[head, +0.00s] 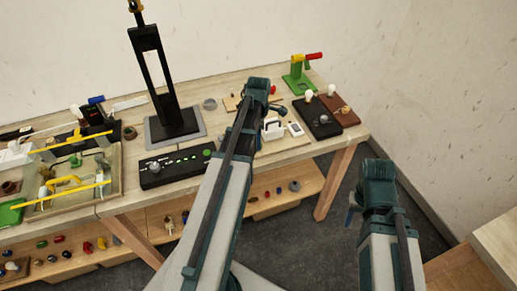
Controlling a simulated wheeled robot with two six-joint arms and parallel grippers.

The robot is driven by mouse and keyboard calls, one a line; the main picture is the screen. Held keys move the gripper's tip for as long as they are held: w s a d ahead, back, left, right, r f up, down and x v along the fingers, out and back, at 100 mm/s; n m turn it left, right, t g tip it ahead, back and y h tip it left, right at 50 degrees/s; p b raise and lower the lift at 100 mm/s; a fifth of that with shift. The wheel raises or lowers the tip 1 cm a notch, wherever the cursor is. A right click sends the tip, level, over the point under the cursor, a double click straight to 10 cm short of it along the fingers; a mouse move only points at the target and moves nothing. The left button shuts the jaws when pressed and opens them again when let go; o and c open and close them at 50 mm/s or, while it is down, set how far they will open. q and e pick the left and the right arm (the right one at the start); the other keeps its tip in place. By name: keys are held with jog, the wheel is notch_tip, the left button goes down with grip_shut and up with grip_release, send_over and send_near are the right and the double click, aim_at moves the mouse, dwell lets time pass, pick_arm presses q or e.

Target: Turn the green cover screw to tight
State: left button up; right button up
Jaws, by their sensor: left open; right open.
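I cannot make out for certain which small part is the green cover screw. A small green piece (76,160) shows in the beige tray (118,178) at the left of the table. My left gripper (276,106) is over the right part of the table, near a small white box-like item (272,130), well away from the tray. It is open, with its fingers partly hidden behind its own wrist. My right gripper (351,207) is open and hangs beyond the table's right end, above the floor, touching nothing.
A tall black stand (152,75) rises behind a black control box (177,168) with green lights. A green stand (297,80) with a red and yellow bar is at the back right, beyond black and brown blocks (318,116). A lower shelf (262,190) holds small parts.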

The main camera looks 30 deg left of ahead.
pick_arm(q)
notch_tip(320, 180, down, 2)
jog(key=shift+f+b, duration=0.15)
jog(key=shift+b, duration=0.5)
grip_shut()
